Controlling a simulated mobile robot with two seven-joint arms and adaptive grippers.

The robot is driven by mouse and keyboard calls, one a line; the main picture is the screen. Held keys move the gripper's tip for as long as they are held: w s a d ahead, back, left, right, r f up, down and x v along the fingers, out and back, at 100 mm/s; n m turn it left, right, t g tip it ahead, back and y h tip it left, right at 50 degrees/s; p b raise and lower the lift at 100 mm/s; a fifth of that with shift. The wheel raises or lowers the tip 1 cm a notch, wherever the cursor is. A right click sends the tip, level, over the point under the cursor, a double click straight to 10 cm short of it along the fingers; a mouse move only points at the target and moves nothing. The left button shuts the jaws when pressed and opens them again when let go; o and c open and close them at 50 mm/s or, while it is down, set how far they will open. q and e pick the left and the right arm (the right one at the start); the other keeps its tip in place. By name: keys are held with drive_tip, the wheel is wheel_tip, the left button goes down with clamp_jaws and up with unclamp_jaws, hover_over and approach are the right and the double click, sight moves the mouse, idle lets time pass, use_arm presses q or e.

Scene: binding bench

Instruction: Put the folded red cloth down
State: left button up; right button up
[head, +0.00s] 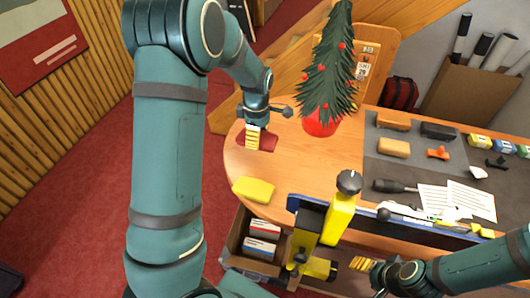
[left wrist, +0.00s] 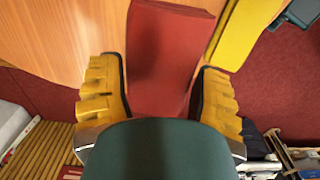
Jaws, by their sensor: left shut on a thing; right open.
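The folded red cloth (head: 268,140) is at the rounded left end of the wooden bench (head: 300,165) in the head view. In the left wrist view the red cloth (left wrist: 165,62) lies between the two yellow fingers. My left gripper (head: 253,137) is shut on it, and its fingers cover part of the cloth. I cannot tell whether the cloth touches the bench top. My right gripper (head: 362,264) is open, low at the front of the bench, away from the cloth.
A folded yellow cloth (head: 253,190) lies at the bench's front left edge. A small decorated tree in a red pot (head: 321,122) stands behind and right of the left gripper. A grey mat (head: 385,165) with blocks and tools fills the right. An open box (head: 236,247) is below.

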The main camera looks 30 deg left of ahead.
sight(258, 162)
use_arm(q)
drive_tip(key=shift+s+r, duration=0.1)
drive_tip(key=shift+s, duration=0.1)
drive_tip(key=shift+f, duration=0.25)
wheel_tip(258, 162, down, 9)
drive_tip(key=shift+f, duration=0.1)
drive_tip(key=shift+c, duration=0.9)
drive_tip(key=o, duration=1.2)
drive_tip(key=shift+f, duration=0.15)
drive_tip(key=r, duration=1.3)
drive_tip(key=shift+w+a+r, duration=0.2)
drive_tip(key=shift+w+r, duration=0.1)
drive_tip(key=shift+r, duration=0.05)
